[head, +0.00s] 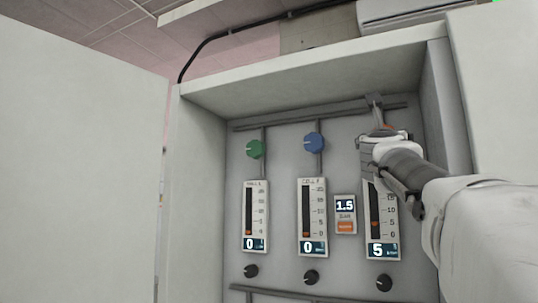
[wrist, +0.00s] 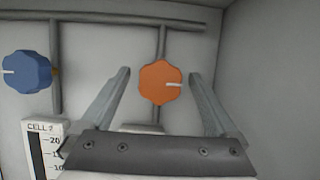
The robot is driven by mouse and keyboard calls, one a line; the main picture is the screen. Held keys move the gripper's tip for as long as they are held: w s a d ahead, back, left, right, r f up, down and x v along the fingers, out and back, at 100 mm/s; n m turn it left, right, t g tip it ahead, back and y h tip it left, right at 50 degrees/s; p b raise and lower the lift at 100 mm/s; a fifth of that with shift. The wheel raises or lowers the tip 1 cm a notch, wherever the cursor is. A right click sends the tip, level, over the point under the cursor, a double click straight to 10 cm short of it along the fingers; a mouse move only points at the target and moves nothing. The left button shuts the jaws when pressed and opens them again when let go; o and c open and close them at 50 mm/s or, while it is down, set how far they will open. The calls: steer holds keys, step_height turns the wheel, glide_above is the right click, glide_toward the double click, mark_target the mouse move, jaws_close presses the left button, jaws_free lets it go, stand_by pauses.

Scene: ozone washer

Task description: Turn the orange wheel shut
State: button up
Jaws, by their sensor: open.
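The orange wheel (wrist: 160,82) is on a vertical pipe inside the cabinet, with its white mark pointing right in the wrist view. In the head view only a sliver of the orange wheel (head: 388,127) shows past my gripper (head: 377,122). In the wrist view my gripper (wrist: 163,85) is open, with one finger to the left of the wheel and one to the right. Gaps show on both sides, and I see no finger touching it. The gauge below the wheel (head: 378,220) reads 5 and is partly hidden by my arm.
A blue wheel (head: 314,142) and a green wheel (head: 255,149) are to the left, above gauges reading 0. A small panel (head: 345,214) reads 1.5. Black knobs (head: 311,277) line the bottom. The cabinet's right wall (head: 440,110) is close to my gripper. An open door (head: 80,160) stands at left.

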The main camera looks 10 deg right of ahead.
steer(key=shift+w+d+r, duration=0.1)
steer(key=shift+w+d, duration=0.05)
steer(key=shift+w, duration=0.05)
steer(key=c, duration=1.3)
steer(key=shift+n, duration=0.4)
steer(key=n+t+y+p, duration=0.1)
steer(key=n+y, duration=0.1)
steer(key=n, duration=0.1)
steer(key=n+y+p, duration=0.1)
steer(key=n+y, duration=0.1)
steer(key=n, duration=0.2)
steer(key=shift+r+t+p, duration=0.1)
steer(key=shift+t+p, duration=0.25)
steer(key=shift+t, duration=0.05)
steer(key=shift+n+y+p, duration=0.55)
steer(key=shift+n+y, duration=0.45)
steer(key=shift+n, duration=1.6)
